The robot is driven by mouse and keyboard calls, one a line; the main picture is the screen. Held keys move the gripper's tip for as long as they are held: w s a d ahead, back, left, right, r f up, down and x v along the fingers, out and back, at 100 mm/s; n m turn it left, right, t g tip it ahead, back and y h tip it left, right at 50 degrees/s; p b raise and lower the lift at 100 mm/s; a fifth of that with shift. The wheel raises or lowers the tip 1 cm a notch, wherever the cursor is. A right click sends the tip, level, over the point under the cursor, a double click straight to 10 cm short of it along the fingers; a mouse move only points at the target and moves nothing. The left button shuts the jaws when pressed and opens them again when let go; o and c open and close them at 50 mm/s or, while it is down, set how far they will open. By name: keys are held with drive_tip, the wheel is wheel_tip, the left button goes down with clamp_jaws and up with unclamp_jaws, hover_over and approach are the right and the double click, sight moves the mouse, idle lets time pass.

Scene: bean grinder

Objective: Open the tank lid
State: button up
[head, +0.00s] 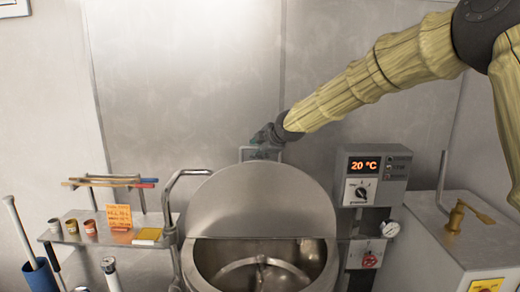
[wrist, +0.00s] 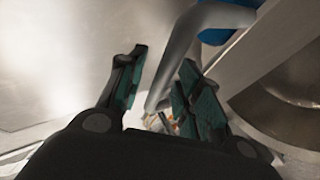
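The steel tank (head: 200,262) stands at the bottom centre of the head view. Its rounded lid (head: 262,203) is raised at the back, and the front of the tank is open, showing a curved metal bar inside. Contact between the fingers and the lid or frame cannot be told.
A control box (head: 373,178) reading 20 °C stands right of the tank. A bent metal pipe (head: 168,190) rises at its left. A shelf (head: 75,238) with small cups is farther left. A machine with a brass lever (head: 455,218) is at right. The wall is close behind.

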drive_tip(key=v, duration=1.2)
drive_tip(key=shift+d, duration=0.15)
drive_tip(key=shift+f, duration=0.1)
